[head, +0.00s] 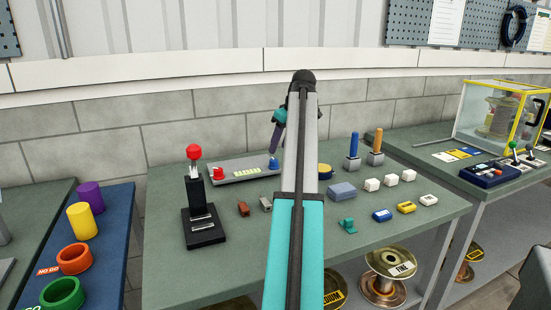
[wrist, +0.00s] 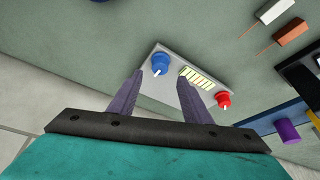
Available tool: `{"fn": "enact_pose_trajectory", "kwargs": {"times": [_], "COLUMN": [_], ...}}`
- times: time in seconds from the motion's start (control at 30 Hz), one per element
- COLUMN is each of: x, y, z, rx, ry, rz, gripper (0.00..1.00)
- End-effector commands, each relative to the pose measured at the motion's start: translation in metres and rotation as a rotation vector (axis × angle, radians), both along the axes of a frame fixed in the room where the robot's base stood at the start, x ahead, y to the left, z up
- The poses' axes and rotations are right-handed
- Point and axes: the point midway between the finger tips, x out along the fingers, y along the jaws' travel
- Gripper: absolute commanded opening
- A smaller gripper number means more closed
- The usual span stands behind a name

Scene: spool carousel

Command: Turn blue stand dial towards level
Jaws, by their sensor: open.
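The blue dial (wrist: 160,63) is a round knob with a white pointer mark, on a light grey panel (wrist: 172,52). In the head view the blue dial (head: 274,164) shows just left of my arm. A red dial (wrist: 224,99) sits at the panel's other end, with a pale striped scale (wrist: 197,77) between them. My gripper (wrist: 158,75) is open, its two purple fingers apart, with the blue dial showing between their tips. In the head view my gripper (head: 273,152) is above the blue dial. I cannot tell whether a finger touches it.
A black stand with a red-knobbed lever (head: 194,152) stands left of the panel on the green table (head: 165,275). Small brown and grey blocks (head: 243,208) lie in front of the panel. Blue and orange handles (head: 353,145) stand upright to the right. My arm hides the table's middle.

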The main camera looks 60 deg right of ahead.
Motion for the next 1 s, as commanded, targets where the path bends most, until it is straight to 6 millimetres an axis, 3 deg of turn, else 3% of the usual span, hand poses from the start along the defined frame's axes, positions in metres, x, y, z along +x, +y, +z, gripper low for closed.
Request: {"fn": "enact_pose_trajectory", "kwargs": {"times": [0.4, 0.87, 1.0], "x": [0.02, 0.024, 0.023], "y": [-0.004, -0.005, -0.005], "z": [-0.051, -0.06, -0.059], "rx": [0.001, -0.001, -0.001], "ry": [0.0, -0.001, 0.0], "rz": [-0.001, -0.001, -0.001], "gripper": [0.44, 0.44, 0.26]}}
